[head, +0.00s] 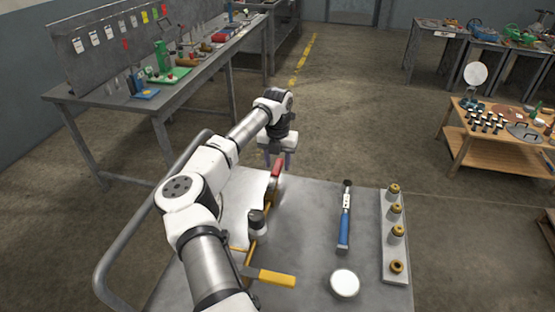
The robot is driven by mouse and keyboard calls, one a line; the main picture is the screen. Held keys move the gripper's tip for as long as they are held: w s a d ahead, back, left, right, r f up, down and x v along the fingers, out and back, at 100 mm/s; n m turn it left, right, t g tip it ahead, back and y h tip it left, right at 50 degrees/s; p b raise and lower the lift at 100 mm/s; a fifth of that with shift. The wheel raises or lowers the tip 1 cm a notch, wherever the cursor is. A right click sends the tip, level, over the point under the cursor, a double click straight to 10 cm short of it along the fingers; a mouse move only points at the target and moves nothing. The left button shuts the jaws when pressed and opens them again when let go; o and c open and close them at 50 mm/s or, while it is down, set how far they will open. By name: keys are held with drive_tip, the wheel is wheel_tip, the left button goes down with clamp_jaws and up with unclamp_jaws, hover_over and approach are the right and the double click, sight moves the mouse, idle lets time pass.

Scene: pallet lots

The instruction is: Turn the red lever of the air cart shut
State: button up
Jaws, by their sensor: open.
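The red lever (277,170) stands at the far edge of the air cart's grey top (310,240), at the far end of a yellow pipe (259,245). My gripper (278,160) points down at the lever's far end, fingers apart and open. From this view the lever's upper end shows at the fingers, and I cannot tell whether they touch it or lie behind it. A black-topped round fitting (257,223) sits on the pipe nearer to me. A yellow lever (275,279) lies across the near end of the pipe.
On the cart's right lie a blue-handled tool (345,220), a white disc (345,283) and a strip (392,255) with several brass fittings. A workbench (190,88) stands at left, a wooden table (470,150) at right. The floor beyond the cart is clear.

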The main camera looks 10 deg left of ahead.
drive_tip(key=shift+f, duration=0.3)
clamp_jaws()
